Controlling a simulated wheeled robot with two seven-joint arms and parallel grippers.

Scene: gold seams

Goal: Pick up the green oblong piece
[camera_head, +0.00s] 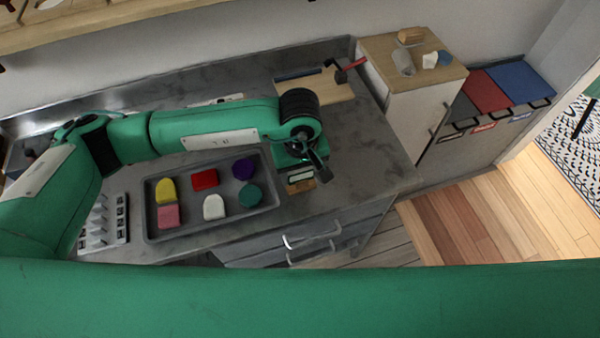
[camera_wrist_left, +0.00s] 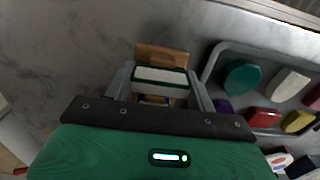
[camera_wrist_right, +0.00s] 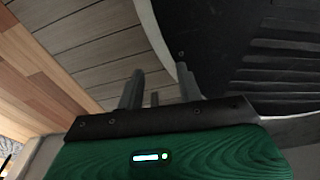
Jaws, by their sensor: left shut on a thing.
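My left gripper (camera_head: 301,179) is shut on a small block. In the left wrist view the held block (camera_wrist_left: 160,76) shows a white face with a green edge, between the fingers, and a brown wooden part (camera_wrist_left: 161,56) lies at its far side. Its full shape is partly hidden. A teal-green, rounded piece (camera_head: 250,195) lies in the grey tray (camera_head: 203,231), left of the gripper; it also shows in the left wrist view (camera_wrist_left: 241,76). My right gripper (camera_wrist_right: 160,88) is open and empty, away from the counter pieces, with floor planks behind it.
The tray also holds yellow, red, purple, pink and white pieces. A numbered white rack (camera_head: 104,225) stands left of the tray. A wooden board (camera_head: 312,88) lies at the back. A wood-topped cabinet (camera_head: 440,78) stands right of the counter; bare counter (camera_head: 365,150) lies right of the gripper.

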